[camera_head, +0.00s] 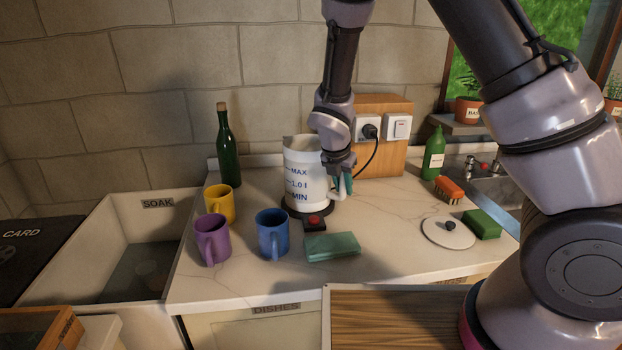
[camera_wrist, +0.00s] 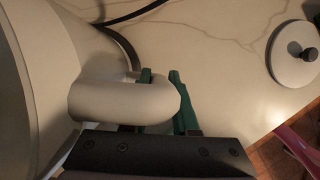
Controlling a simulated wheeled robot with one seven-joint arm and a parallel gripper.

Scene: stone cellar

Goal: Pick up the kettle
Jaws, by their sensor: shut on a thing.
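A white kettle (camera_head: 307,172) with blue MAX, 1.0 l and MIN marks stands upright on its dark base (camera_head: 293,209) on the counter. Its lid is off and the top looks open. My gripper (camera_head: 343,180) is at the kettle's handle on its right side. In the wrist view the green fingertips (camera_wrist: 161,90) of my gripper are shut on the white handle (camera_wrist: 110,100), which partly hides them. The kettle body (camera_wrist: 35,80) fills the left of the wrist view. I see no clear gap between kettle and base.
A green bottle (camera_head: 228,150) stands behind. A round lid (camera_head: 448,232), sponge (camera_head: 482,224) and brush (camera_head: 449,189) are right. The power cord (camera_head: 371,160) runs behind.

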